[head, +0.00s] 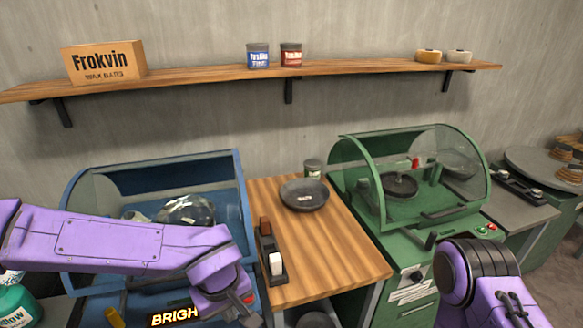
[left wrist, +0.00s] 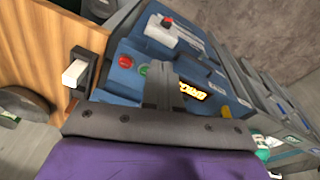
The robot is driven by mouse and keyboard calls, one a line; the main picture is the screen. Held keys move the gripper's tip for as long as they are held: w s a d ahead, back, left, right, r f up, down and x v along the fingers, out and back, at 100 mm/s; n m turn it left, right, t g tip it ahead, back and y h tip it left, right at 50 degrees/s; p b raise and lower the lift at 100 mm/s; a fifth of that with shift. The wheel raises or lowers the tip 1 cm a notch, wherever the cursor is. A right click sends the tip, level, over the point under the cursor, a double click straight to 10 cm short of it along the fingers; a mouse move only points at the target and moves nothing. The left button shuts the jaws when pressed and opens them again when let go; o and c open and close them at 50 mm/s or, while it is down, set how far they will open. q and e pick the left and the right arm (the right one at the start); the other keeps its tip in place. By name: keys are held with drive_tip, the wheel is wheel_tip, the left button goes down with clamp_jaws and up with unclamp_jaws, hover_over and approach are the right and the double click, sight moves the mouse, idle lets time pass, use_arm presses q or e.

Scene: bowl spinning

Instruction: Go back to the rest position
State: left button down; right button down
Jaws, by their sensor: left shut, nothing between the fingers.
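My left arm reaches in from the left in the head view, across the front of the blue machine (head: 240,185). My left gripper (head: 247,312) is at the bottom of that view, partly hidden by my wrist. In the left wrist view the left gripper (left wrist: 165,80) has its dark fingers together with nothing between them, in front of the blue machine's panel (left wrist: 128,80) with red and green buttons. Whether it touches the panel I cannot tell. Part of my right arm shows at the lower right of the head view; its gripper is out of view.
A wooden counter (head: 345,250) between the machines holds a dark bowl (head: 304,195), a tin (head: 312,168) and a dark holder with a white block (head: 276,264). The green machine (head: 350,195) stands to the right. A shelf (head: 200,80) runs along the wall above.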

use_arm(q)
drive_tip(key=s+a+f+n+t+y+b, duration=0.1)
drive_tip(key=a+f+n+t+y+b, duration=0.1)
drive_tip(key=a+f, duration=0.5)
drive_tip(key=a+f+n+t+y+b, duration=0.2)
drive_tip(key=f+n, duration=0.1)
drive_tip(key=f, duration=0.9)
drive_tip(key=s+a+f+m+b, duration=0.1)
drive_tip(key=s+a+f, duration=0.2)
drive_tip(key=s+f, duration=0.2)
drive_tip(key=s+a+f+m+g+b, duration=0.1)
drive_tip(key=s+a+f+m, duration=0.1)
drive_tip(key=s+f, duration=0.3)
drive_tip(key=s+a+f+m+g+b, duration=0.1)
drive_tip(key=s+a+f, duration=0.3)
drive_tip(key=s, duration=0.5)
drive_tip(key=shift+s+f+m+h+b, duration=0.15)
drive_tip(key=shift+f+m+h+b, duration=0.4)
drive_tip(key=shift+f, duration=0.25)
idle(1.7)
